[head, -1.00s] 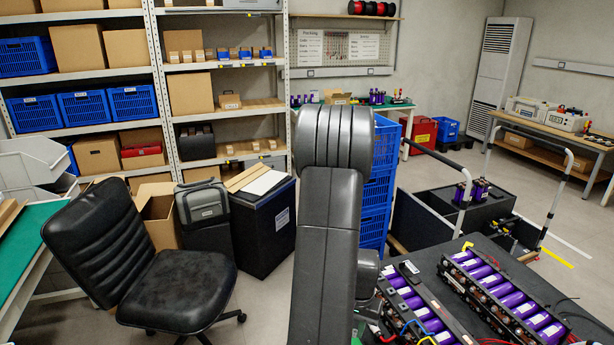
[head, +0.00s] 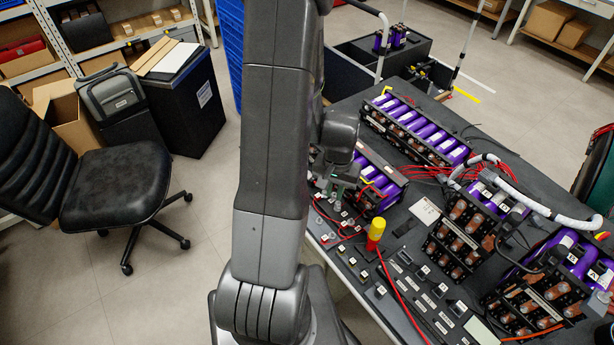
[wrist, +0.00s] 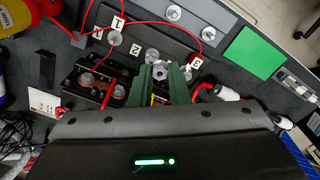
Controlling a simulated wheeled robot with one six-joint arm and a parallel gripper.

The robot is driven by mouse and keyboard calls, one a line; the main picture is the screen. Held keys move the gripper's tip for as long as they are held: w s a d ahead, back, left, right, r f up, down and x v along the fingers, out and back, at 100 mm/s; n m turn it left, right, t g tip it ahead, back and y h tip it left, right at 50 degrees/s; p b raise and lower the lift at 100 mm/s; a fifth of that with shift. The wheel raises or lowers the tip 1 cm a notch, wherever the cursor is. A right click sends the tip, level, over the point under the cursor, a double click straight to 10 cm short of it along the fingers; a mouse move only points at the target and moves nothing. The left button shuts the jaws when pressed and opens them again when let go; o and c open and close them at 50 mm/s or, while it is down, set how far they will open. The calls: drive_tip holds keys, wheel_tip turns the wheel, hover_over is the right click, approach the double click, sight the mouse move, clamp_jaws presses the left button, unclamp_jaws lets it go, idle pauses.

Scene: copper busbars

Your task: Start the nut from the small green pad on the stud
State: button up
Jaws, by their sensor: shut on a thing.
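My gripper (wrist: 160,76) has green fingers, shut on a small silver nut (wrist: 159,70) at their tips. In the head view my gripper (head: 337,180) is small and partly behind my arm, low over the near-left part of the bench. The small green pad (wrist: 256,52) lies to the right in the wrist view, with nothing visible on it. Silver studs or bolts stand by tags 1 (wrist: 118,22), 2 (wrist: 150,54) and 3 (wrist: 196,63). The fingertips are just below tag 2 and left of tag 3. Whether the nut touches a stud is hidden.
Red cables (wrist: 150,19) loop around the tagged row. A dark block with copper busbars (wrist: 88,78) is left of the fingers. A yellow-handled tool (head: 376,232) stands on the bench. Purple battery modules (head: 418,128) fill its far side.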

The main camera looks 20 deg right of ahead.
drive_tip(key=m, duration=0.1)
hover_over(351, 219)
drive_tip(key=shift+w+a+r, duration=0.1)
drive_tip(key=shift+w+r, duration=0.3)
drive_tip(key=shift+w, duration=0.05)
drive_tip(key=shift+s+d+f, duration=0.1)
drive_tip(key=shift+s+d, duration=0.1)
drive_tip(key=shift+s, duration=0.25)
drive_tip(key=shift+f+b, duration=1.1)
drive_tip(key=shift+f, duration=0.65)
drive_tip(key=shift+f+b, duration=0.6)
drive_tip(key=shift+b, duration=0.4)
drive_tip(key=m+b, duration=0.1)
drive_tip(key=m, duration=0.5)
drive_tip(key=shift+m, duration=0.3)
